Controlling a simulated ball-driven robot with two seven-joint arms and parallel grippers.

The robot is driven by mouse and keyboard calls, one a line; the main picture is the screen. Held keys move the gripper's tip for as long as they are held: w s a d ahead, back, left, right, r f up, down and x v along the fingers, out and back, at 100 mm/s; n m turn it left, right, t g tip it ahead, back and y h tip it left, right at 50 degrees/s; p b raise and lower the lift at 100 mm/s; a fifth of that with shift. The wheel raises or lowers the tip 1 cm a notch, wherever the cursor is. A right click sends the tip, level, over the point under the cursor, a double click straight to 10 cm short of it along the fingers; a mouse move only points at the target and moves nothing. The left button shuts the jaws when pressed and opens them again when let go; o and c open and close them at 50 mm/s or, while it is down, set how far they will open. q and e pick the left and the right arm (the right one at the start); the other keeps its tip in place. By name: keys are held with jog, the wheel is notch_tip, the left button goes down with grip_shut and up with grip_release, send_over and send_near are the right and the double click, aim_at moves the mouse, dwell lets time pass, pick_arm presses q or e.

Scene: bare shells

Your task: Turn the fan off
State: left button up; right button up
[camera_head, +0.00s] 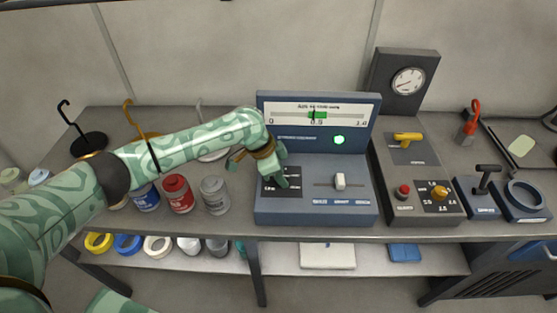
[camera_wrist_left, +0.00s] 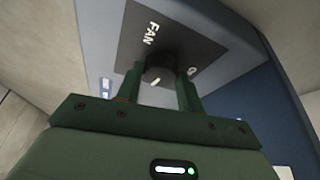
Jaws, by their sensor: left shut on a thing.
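The fan control is a dark round knob (camera_wrist_left: 158,68) on a black plate lettered FAN (camera_wrist_left: 150,33) in the left wrist view. A short pale mark shows on the knob, and a white mark like a 0 is on the plate to its right. My left gripper (camera_wrist_left: 161,82) has its green fingers on both sides of the knob, shut on it. In the head view the left gripper (camera_head: 284,178) is over the black plate (camera_head: 270,188) at the left of the blue console (camera_head: 315,215) and hides the knob. My right gripper is not in view.
The console has a gauge (camera_head: 287,112), a lit green lamp (camera_head: 340,140) and a white slider (camera_head: 340,181). A grey panel (camera_head: 380,200) with a yellow lever (camera_head: 407,138) and red button (camera_head: 403,190) stands right. Cans, including a red one (camera_head: 178,196), stand left, below my arm.

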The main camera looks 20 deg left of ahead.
pick_arm(q)
jog(key=n+y+p, duration=0.1)
jog(key=n+p, duration=0.2)
jog(key=p, duration=0.2)
jog(key=n+t+p, duration=0.1)
jog(key=n+p, duration=0.2)
jog(key=p, duration=0.1)
jog(key=n+t+y+p, duration=0.1)
jog(key=n+p, duration=0.2)
jog(key=p, duration=0.2)
jog(key=shift+s+d+r+y+p, duration=0.2)
jog(key=shift+s+d+y+p, duration=0.05)
jog(key=shift+y+p, duration=0.05)
jog(key=shift+n+p, duration=0.35)
jog(key=shift+n, duration=0.15)
jog(key=shift+d+f+n+y+p, duration=0.15)
jog(key=shift+n+y+p, duration=0.4)
jog(key=shift+n, duration=0.45)
jog(key=n+y, duration=0.1)
jog(key=n, duration=0.1)
jog(key=shift+f+n, duration=0.1)
jog(key=shift+n, duration=0.2)
jog(key=n+y, duration=0.1)
jog(key=n, duration=0.2)
jog(key=shift+d+f, duration=0.1)
jog(key=shift+w+n+g+y+b, duration=0.15)
jog(key=shift+n+g+y+b, duration=0.25)
jog(key=shift+n, duration=0.8)
jog(key=o, duration=1)
